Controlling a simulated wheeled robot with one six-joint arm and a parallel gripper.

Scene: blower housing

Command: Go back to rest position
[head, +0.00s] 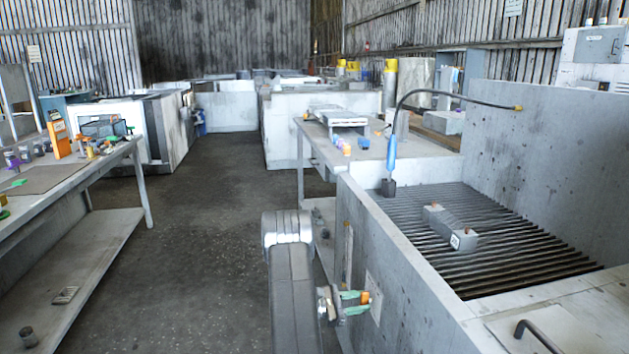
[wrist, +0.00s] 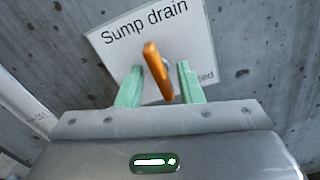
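My gripper (wrist: 159,84) has two pale green fingers, spread apart. An orange lever (wrist: 156,66) shows between them in the wrist view, with a gap on each side. The lever sits in front of a white sign (wrist: 112,48) reading "Sump drain" on a grey concrete wall. Part of the sign's lower text is hidden; "sed" shows at its right. In the head view my gripper (head: 352,303) is low beside the outer wall of the concrete basin, with the orange lever (head: 365,297) at its fingertips. My arm reaches down in the middle of the picture.
The concrete basin (head: 410,262) at right has a slatted grate with a grey block (head: 449,227) on it. A blue-handled hose (head: 391,155) arches above. A workbench (head: 75,186) stands at left, another table (head: 385,150) behind the basin. Open floor (head: 190,230) lies between.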

